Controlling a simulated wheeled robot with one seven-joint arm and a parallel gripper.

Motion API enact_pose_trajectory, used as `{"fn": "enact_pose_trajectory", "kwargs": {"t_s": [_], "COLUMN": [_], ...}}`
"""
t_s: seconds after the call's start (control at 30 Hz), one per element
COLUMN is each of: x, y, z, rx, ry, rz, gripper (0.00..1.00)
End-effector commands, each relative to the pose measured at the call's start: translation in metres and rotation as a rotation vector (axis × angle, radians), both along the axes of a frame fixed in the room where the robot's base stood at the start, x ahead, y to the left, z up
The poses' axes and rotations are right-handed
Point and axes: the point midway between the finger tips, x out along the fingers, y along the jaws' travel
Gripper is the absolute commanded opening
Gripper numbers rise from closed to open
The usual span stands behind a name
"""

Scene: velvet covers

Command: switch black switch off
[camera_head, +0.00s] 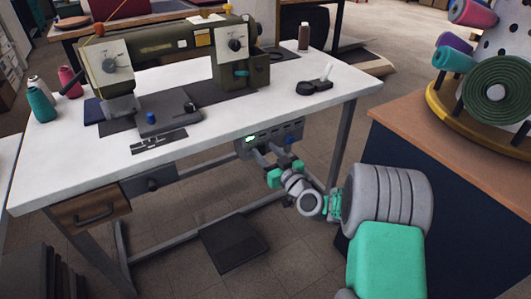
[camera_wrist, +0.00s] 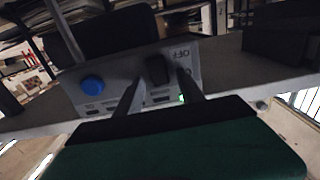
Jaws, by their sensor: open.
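The black switch (camera_wrist: 157,69) shows in the wrist view as a small dark rocker on a grey control panel (camera_wrist: 125,72). An upside-down "OFF" label (camera_wrist: 181,54) is printed beside it. My gripper (camera_wrist: 160,80) is open, with its two fingertips on either side of the switch in that view; I cannot tell whether either touches it. In the head view my gripper (camera_head: 267,154) is at the control box (camera_head: 265,143) under the table's front edge. There I cannot clearly make out the black switch. A green light (camera_head: 250,139) on the box is lit.
A blue button (camera_head: 289,140) sits on the same box, right of my gripper; it also shows in the wrist view (camera_wrist: 92,84). The white sewing table (camera_head: 190,145) overhangs the box and carries a sewing machine (camera_head: 170,50). A wooden-topped cabinet (camera_head: 440,150) stands close on the right.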

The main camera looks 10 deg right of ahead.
Motion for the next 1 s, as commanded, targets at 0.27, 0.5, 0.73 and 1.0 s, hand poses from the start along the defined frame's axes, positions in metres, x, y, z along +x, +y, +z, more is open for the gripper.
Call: {"fn": "enact_pose_trajectory", "kwargs": {"t_s": [0.27, 0.5, 0.73, 1.0], "x": [-0.0004, -0.0005, -0.0006, -0.0006], "y": [0.0001, 0.0003, 0.0003, 0.0004], "z": [0.0001, 0.0001, 0.0001, -0.0025], "rx": [0.000, 0.000, 0.000, 0.002], "ry": [0.000, 0.000, 0.000, -0.005], "rz": [0.001, 0.001, 0.001, 0.002], "gripper": [0.33, 0.14, 0.00, 0.00]}}
